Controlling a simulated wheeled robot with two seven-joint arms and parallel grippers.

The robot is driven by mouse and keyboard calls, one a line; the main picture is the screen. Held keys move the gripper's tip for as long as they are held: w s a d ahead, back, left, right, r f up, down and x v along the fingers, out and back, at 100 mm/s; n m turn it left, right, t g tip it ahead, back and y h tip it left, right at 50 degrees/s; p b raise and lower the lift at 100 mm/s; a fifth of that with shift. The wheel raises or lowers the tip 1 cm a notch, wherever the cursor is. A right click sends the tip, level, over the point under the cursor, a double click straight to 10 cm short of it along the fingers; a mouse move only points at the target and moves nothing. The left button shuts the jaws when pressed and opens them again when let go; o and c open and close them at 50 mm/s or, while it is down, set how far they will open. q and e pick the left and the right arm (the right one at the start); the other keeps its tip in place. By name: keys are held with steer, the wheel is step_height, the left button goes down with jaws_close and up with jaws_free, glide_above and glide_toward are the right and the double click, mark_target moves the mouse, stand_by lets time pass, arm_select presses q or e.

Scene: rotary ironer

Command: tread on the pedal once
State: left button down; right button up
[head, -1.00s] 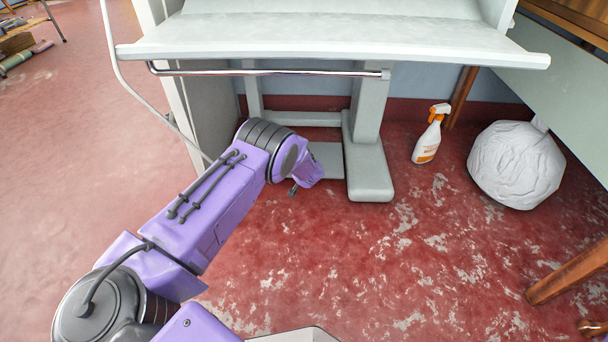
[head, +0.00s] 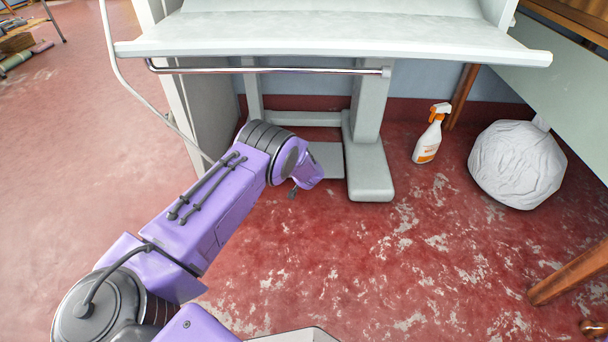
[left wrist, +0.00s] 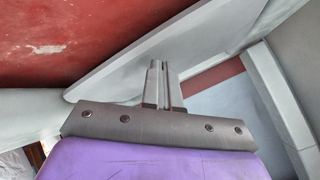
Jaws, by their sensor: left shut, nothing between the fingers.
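The pedal (head: 327,160) is a flat pale grey plate low under the ironer, left of the grey foot of its stand. My left arm reaches down to it from the left, and its wrist ends at the plate's left side. In the left wrist view my left gripper (left wrist: 161,72) is shut and empty. Its tips lie over a broad grey plate, apparently the pedal (left wrist: 200,45). I cannot tell whether they touch it or how far it is pressed. My right gripper is in neither view.
The ironer's pale shelf (head: 330,42) and a chrome bar (head: 270,71) overhang the pedal. The stand's foot (head: 369,172) is close on the right. A spray bottle (head: 428,138) and a white bundle (head: 517,165) stand farther right. The red floor in front is clear.

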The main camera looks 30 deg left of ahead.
arm_select(q)
steer(key=shift+f+b, duration=0.85)
steer(key=shift+f, duration=0.15)
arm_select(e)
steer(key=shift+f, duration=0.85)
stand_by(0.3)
